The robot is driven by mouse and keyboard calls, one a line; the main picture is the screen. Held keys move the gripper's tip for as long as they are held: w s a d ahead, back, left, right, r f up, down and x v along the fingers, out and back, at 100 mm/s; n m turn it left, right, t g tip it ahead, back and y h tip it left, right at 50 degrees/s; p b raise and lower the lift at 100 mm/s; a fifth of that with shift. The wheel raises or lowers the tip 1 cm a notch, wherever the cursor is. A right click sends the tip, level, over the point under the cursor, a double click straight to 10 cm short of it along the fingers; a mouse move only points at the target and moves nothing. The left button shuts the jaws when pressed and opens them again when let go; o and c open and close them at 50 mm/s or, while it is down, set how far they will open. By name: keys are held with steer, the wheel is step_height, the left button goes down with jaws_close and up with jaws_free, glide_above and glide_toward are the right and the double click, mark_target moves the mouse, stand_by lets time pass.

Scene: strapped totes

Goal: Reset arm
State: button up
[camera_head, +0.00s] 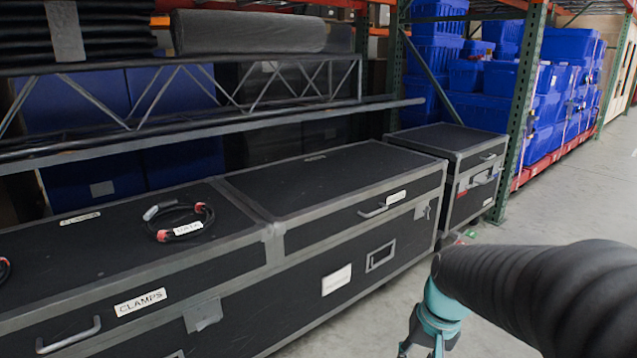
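My arm (540,290), in a black ribbed sleeve, reaches in from the right edge of the head view. It ends in a teal wrist (443,305) at the lower middle right. My gripper (425,342) hangs below it, pointing down in front of the black cases, over the grey floor. Its lower end is cut off by the bottom edge, so I cannot tell whether the fingers are open or shut. I see nothing held in the part that shows.
Black cases with grey edging (330,195) line the left and middle. A coiled black cable with red ends (180,220) lies on one. A metal truss (200,120) lies above. Blue totes (490,75) fill the rack behind a green post (521,110). The floor (575,205) at right is clear.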

steer(key=s+a+r+n+t+h+p, duration=0.1)
steer(key=s+r+n+t+p, duration=0.1)
steer(key=s+r, duration=0.8)
step_height(320, 180, up, 2)
steer(key=shift+s+a+r+n+t+p, duration=0.25)
steer(key=shift+s+a+n+t+p, duration=0.1)
steer(key=shift+t+p, duration=0.7)
steer(key=shift+c, duration=0.4)
